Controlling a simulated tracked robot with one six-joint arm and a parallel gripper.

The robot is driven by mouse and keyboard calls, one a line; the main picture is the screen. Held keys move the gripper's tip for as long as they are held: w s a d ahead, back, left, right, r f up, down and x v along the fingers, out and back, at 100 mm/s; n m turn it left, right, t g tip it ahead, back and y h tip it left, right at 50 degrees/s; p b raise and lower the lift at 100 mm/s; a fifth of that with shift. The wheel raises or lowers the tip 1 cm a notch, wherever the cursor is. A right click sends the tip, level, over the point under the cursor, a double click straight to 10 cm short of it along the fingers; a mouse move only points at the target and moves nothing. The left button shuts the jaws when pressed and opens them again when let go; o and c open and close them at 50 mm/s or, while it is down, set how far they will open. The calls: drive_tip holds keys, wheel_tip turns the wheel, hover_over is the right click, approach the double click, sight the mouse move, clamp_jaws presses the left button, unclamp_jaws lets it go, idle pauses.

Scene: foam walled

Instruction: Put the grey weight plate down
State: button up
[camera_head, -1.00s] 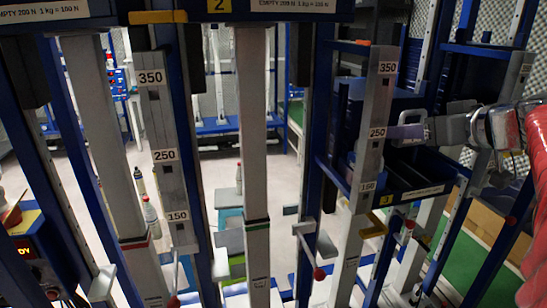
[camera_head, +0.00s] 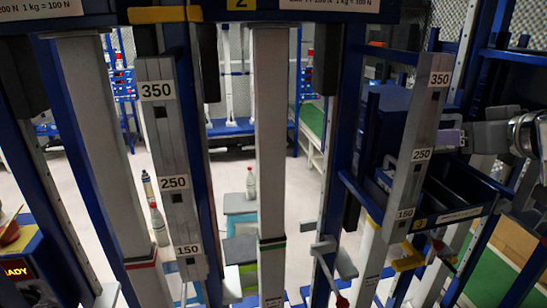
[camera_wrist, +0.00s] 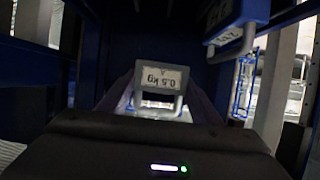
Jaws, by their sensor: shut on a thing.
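The grey weight plate (camera_wrist: 160,78) is in the middle of the wrist view, with a white "0.5 kg" label that reads upside down and a handle loop below it. My gripper (camera_wrist: 160,100) is shut on it, one finger on each side. In the head view, the grey plate (camera_head: 447,139) shows partly at the right, with my gripper (camera_head: 462,137) just behind the numbered post. It is above the dark compartments of a blue rack (camera_head: 462,214). Whether the plate touches any surface is hidden.
Blue rack walls enclose the plate in the wrist view. Another labelled block with a handle (camera_wrist: 237,38) hangs at upper right. Bottles (camera_head: 158,222) stand farther off at left.

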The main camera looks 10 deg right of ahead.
drive_tip(key=shift+f, duration=2.7)
drive_tip(key=shift+f, duration=0.1)
drive_tip(key=shift+f, duration=1.8)
drive_tip(key=shift+f, duration=0.15)
drive_tip(key=o, duration=1.5)
drive_tip(key=shift+c, duration=0.2)
